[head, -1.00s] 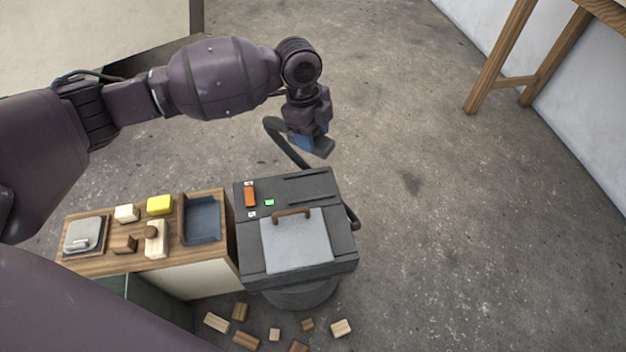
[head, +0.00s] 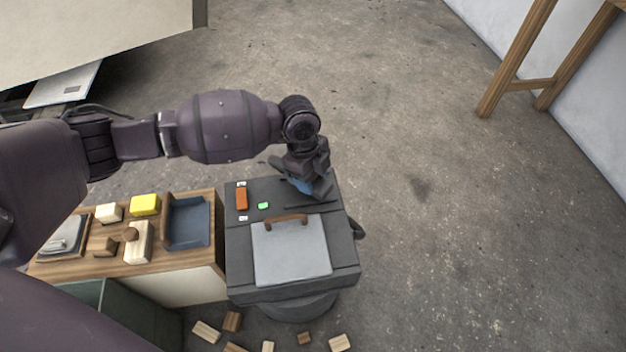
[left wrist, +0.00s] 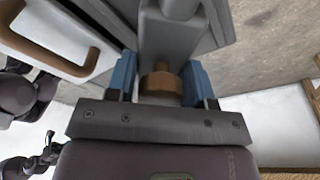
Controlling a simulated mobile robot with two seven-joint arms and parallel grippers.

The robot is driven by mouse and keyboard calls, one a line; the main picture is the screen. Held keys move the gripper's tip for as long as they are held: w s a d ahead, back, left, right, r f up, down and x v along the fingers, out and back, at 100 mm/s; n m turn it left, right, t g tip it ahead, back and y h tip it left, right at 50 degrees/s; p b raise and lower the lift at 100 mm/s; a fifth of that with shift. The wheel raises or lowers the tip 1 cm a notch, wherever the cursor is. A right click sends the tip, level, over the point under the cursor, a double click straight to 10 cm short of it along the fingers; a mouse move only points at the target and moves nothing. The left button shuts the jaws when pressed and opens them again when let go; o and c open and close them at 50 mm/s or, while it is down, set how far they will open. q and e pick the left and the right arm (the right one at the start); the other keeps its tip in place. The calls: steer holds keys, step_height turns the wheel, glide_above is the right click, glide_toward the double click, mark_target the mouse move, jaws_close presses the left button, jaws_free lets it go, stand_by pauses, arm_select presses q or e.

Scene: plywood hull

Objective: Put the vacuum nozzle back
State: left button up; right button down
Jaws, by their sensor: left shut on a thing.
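The vacuum (head: 238,272) is a dark box with a light grey lid and a brown handle, an orange switch and a green light on top. My left gripper (head: 304,188) is over the back right part of its top. In the left wrist view, my left gripper (left wrist: 160,82) is shut on the grey vacuum nozzle (left wrist: 172,38), with the blue fingers on either side of a brown collar. In the head view the gripper hides most of the nozzle. I cannot tell whether the nozzle touches the vacuum's top. My right gripper is not in view.
Left of the vacuum stands a wooden-topped cabinet (head: 120,262) with a dark blue tray (head: 188,222), a yellow block (head: 145,205) and several wooden pieces. Wood offcuts (head: 232,321) lie on the floor in front. The floor to the right is clear up to a wooden trestle (head: 515,60).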

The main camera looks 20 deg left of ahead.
arm_select(q)
steer(key=shift+f, duration=0.95)
steer(key=shift+r, duration=0.15)
steer(key=shift+f, duration=0.2)
steer(key=o, duration=1.2)
steer(key=r+p, duration=0.1)
steer(key=r, duration=0.2)
steer(key=a+r+p, duration=0.1)
steer(key=r, duration=0.3)
steer(key=a+r+p, duration=0.1)
steer(key=r, duration=0.3)
steer(key=shift+w+r+p, duration=0.2)
steer(key=shift+w+p, duration=0.05)
steer(key=shift+p, duration=0.1)
steer(key=shift+r, duration=0.35)
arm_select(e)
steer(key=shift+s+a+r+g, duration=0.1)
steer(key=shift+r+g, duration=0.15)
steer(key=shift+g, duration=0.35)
